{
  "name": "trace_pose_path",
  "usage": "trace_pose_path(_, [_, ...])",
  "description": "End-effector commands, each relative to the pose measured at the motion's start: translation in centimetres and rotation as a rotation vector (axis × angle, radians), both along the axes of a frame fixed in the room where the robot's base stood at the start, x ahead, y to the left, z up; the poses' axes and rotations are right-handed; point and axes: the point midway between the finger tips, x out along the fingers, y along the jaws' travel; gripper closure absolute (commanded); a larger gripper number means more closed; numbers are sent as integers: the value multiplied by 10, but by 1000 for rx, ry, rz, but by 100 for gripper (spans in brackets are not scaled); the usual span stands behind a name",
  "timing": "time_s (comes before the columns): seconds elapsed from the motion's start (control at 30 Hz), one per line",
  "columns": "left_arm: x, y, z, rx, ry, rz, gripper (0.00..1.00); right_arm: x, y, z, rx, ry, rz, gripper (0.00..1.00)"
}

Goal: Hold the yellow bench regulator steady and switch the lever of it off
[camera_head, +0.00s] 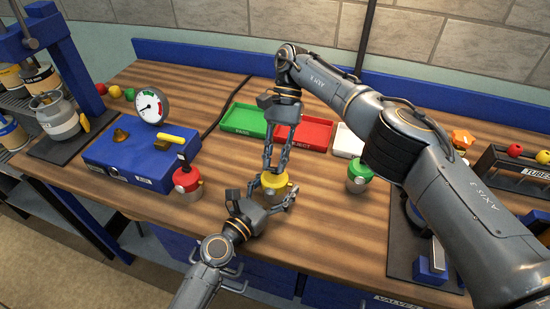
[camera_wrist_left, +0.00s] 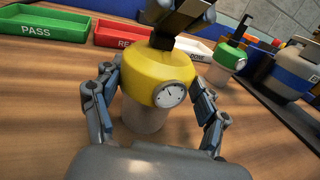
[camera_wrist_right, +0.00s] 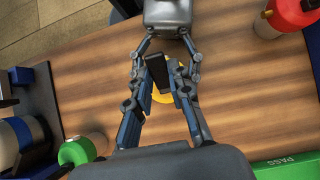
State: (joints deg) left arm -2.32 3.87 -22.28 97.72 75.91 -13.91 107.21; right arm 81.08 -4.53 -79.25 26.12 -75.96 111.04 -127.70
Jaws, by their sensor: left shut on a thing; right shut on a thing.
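The yellow bench regulator (camera_head: 273,183) stands upright on the wooden bench, with a round gauge on its side in the left wrist view (camera_wrist_left: 158,72). My left gripper (camera_head: 264,193) is shut on its body, one finger on each side. The regulator's black lever (camera_wrist_right: 158,75) sticks up from its top; it also shows at the top of the left wrist view (camera_wrist_left: 180,18). My right gripper (camera_head: 275,166) reaches down from above and is shut on the lever. The fingers hide much of the lever in the head view.
A red regulator (camera_head: 187,184) stands to the left and a green one (camera_head: 359,175) to the right. A blue box (camera_head: 120,160) with a gauge is at the left. Green (camera_head: 247,121) and red (camera_head: 310,134) trays lie behind. Bare wood shows between them.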

Motion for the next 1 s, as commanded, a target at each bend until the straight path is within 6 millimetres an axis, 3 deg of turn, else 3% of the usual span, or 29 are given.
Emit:
trace_pose_path(0.37, [-1,0,0,-2,2,-1,74,2,-2,0,-2,-1,-5,100])
trace_pose_path(0.4, [-1,0,0,-2,2,-1,74,2,-2,0,-2,-1,-5,76])
trace_pose_path(0.5, [-1,0,0,-2,2,0,74,1,-2,0,-2,0,-4,57])
trace_pose_path(0.83, [0,0,0,-2,1,0,74,1,-1,2,0,1,-1,57])
trace_pose_path(1.0, [0,0,0,-2,1,0,74,1,-1,22,1,0,-1,57])
